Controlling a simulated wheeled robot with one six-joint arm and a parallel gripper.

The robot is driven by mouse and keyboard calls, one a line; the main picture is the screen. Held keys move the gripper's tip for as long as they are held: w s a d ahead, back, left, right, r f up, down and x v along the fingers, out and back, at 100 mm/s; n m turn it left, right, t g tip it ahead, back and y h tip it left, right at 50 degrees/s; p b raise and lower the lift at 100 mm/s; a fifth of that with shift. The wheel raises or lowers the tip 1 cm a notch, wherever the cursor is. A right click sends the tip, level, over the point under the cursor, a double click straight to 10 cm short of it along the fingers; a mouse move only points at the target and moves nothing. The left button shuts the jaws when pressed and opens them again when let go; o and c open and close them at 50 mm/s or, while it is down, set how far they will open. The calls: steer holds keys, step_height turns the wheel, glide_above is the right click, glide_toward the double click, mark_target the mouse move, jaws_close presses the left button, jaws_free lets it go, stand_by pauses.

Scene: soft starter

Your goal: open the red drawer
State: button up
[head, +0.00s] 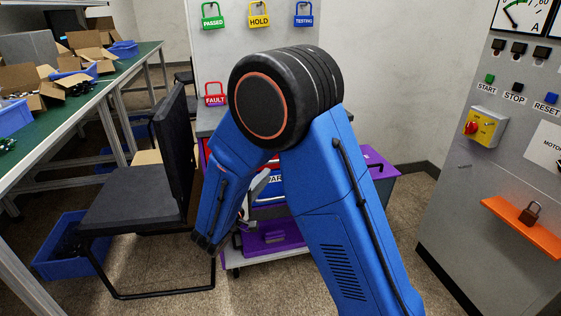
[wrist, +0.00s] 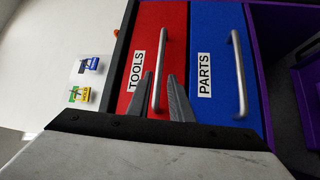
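The red drawer (wrist: 150,45), labelled TOOLS, fills the middle of the wrist view, which shows the cabinet turned sideways. Its front looks closed, level with the blue drawer beside it. A grey bar handle (wrist: 161,52) runs along the red front. My gripper (wrist: 160,76) is open, with one finger on each side of the handle in the picture. I cannot tell whether the fingers touch the handle or are still short of it. In the head view my blue arm hides most of the drawers and my fingers.
The blue PARTS drawer (wrist: 213,60), with its own handle (wrist: 238,75), adjoins the red one. In the head view a black chair (head: 150,200) stands left of my arm, near a green-topped workbench (head: 80,110). A grey control panel (head: 460,190) stands at right.

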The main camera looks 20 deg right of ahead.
steer(key=x, duration=1.1)
steer(key=shift+w+d, duration=0.1)
